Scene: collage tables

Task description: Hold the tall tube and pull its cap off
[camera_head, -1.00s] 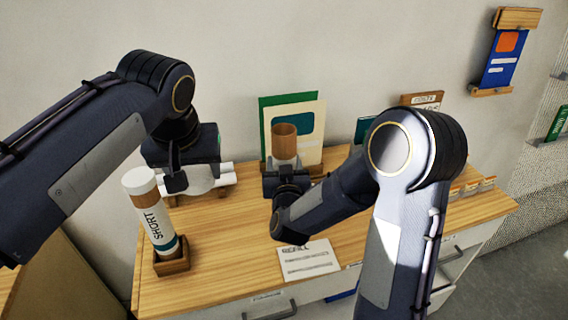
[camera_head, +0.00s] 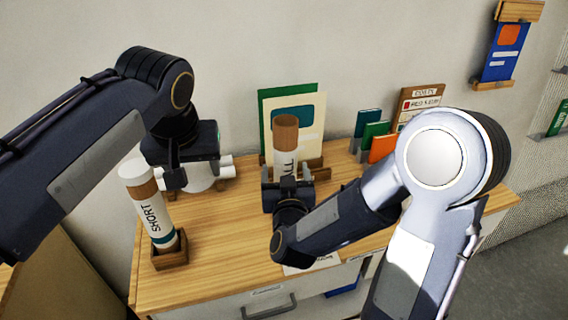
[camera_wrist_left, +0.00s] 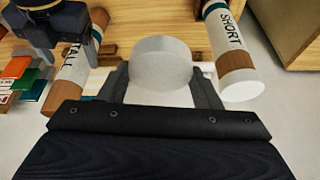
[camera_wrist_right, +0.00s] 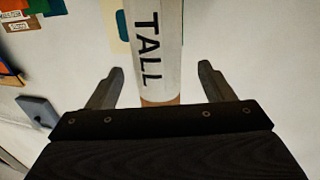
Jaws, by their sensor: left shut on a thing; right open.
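The tall tube (camera_head: 285,160) stands upright with its brown top end bare; its TALL lettering shows in the right wrist view (camera_wrist_right: 152,45). Its foot is hidden in the head view. My right gripper (camera_wrist_right: 158,68) is open, with a finger on each side of the tube and gaps between. In the head view it is low in front of the tube (camera_head: 287,192). My left gripper (camera_head: 176,180) is shut on a white cylindrical cap (camera_wrist_left: 160,65), left of the tall tube. The cap's underside is hidden.
Cards (camera_head: 310,108) and small coloured books (camera_head: 375,138) stand along the wall.

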